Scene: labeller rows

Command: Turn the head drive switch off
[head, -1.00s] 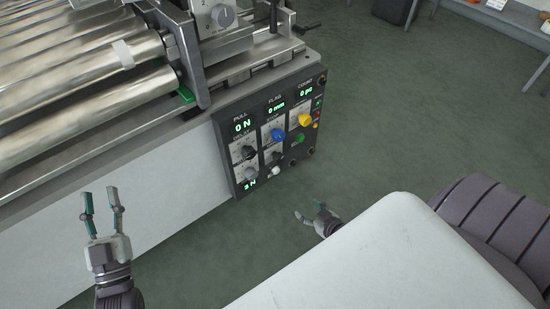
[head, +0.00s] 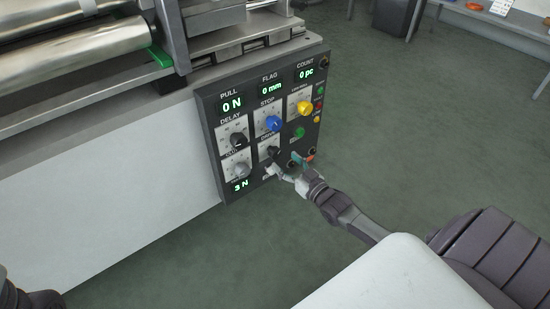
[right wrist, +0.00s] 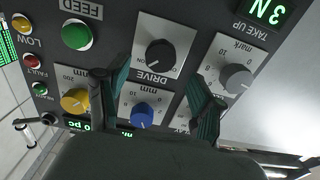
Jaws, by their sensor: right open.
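The drive switch is a black rotary knob (head: 273,153) on a pale plate marked DRIVE, in the lower middle of the dark control panel (head: 208,125). In the right wrist view the knob (right wrist: 160,54) shows upside down between my fingers, with a pale mark on it; its setting is too small to read surely. My right gripper (head: 285,165) is open in front of the panel, just below the knob in the head view. Its fingers (right wrist: 158,75) stand on either side of the knob with nothing between them; contact cannot be told. My left gripper is out of view.
Close around are a blue knob (head: 273,123), a grey knob (head: 240,170), a black delay knob (head: 238,140), a yellow knob (head: 304,108) and a green button (head: 299,132). Metal rollers (head: 80,50) lie above left. Open floor (head: 430,130) lies to the right.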

